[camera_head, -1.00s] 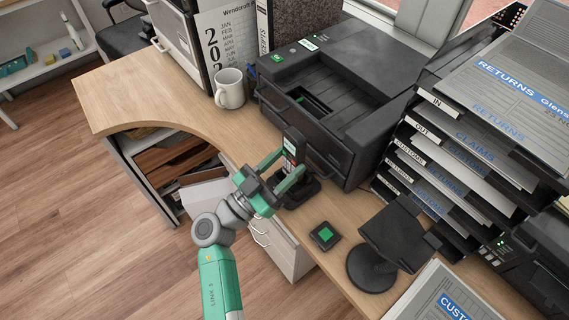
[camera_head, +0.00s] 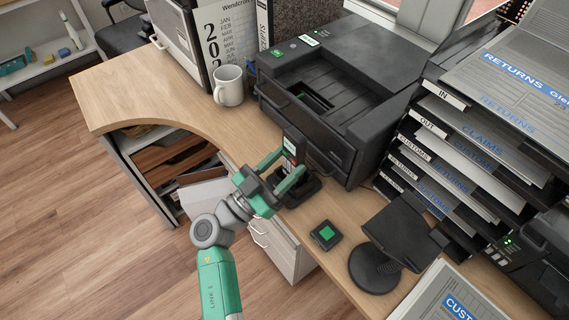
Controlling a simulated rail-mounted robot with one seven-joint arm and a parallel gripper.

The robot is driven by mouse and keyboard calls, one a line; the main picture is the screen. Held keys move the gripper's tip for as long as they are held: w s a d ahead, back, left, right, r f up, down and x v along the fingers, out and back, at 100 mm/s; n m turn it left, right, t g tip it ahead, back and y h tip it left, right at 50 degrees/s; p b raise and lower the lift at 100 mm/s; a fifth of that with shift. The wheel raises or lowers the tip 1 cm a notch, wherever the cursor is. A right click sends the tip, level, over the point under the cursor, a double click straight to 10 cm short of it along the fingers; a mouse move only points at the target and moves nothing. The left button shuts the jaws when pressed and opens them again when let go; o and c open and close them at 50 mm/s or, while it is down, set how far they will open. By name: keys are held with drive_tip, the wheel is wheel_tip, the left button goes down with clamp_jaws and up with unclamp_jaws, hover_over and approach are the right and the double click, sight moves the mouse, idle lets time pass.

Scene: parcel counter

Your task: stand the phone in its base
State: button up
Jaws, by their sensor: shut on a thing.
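The phone (camera_head: 290,147) is dark with a small lit screen and stands nearly upright. My green gripper (camera_head: 285,176) is shut on it, with a finger on each side of its lower part. The black base (camera_head: 304,190) sits on the wooden counter under the phone. The phone's lower end is at the base, but my fingers hide the contact, so I cannot tell whether it is seated.
A black printer (camera_head: 330,95) stands close behind the phone. A white mug (camera_head: 229,85) is at the left. A small black box with a green top (camera_head: 325,235) and a black stand (camera_head: 393,236) are at the right. Labelled paper trays (camera_head: 440,150) rise behind the stand.

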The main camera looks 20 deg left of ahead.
drive_tip(key=shift+f, duration=0.1)
drive_tip(key=shift+f+b, duration=0.55)
drive_tip(key=shift+b, duration=0.25)
drive_tip(key=o, duration=1.2)
drive_tip(key=shift+c, duration=0.2)
drive_tip(key=p+v, duration=0.1)
drive_tip(key=v, duration=0.6)
drive_tip(key=shift+s+a, duration=0.2)
drive_tip(key=shift+s, duration=0.15)
